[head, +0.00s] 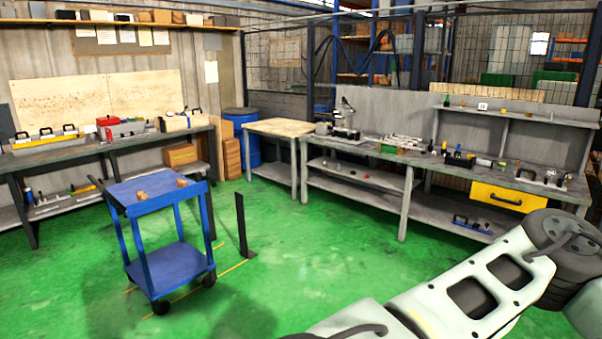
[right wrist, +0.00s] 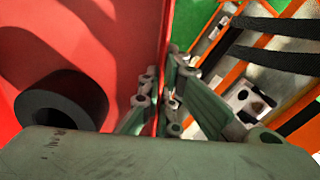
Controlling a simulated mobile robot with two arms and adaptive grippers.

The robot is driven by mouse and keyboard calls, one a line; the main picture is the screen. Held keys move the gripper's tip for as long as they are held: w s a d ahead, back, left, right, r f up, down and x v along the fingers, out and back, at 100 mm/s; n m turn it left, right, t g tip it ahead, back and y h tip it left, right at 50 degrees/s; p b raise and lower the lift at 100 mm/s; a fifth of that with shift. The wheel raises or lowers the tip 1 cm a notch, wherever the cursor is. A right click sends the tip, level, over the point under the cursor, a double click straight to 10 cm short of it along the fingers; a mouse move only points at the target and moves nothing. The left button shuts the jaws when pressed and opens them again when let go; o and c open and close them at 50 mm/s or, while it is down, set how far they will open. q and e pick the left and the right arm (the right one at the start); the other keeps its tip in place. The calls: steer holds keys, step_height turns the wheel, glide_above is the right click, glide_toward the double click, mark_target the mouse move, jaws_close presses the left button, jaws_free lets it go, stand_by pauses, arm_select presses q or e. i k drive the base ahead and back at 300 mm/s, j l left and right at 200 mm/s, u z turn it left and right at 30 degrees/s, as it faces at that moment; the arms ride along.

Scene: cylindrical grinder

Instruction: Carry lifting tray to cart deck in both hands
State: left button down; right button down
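The cart (head: 168,262) is blue and stands on the green floor at the left in the head view. Its top deck (head: 178,199) bears a few small tan blocks. In the right wrist view a red tray-like thing (right wrist: 105,35), which I take as the lifting tray, fills the left side. A dark hollow cylinder (right wrist: 62,102) lies in it. My right gripper (right wrist: 168,88) has its fingers on either side of the red wall and looks closed on it. The tray does not show in the head view. My left gripper is not in view.
A black upright post (head: 241,225) stands right of the cart. Workbenches with tools line the left wall and the back right (head: 360,177). A wood-topped table (head: 281,127) stands between them. Green floor is open between cart and benches. My arm crosses the lower right.

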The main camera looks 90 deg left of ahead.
mark_target(149, 186)
steer(key=u, duration=3.95)
steer(key=i+u, duration=0.25)
steer(key=i+j+u, duration=0.1)
steer(key=u, duration=0.15)
steer(key=i, duration=2.65)
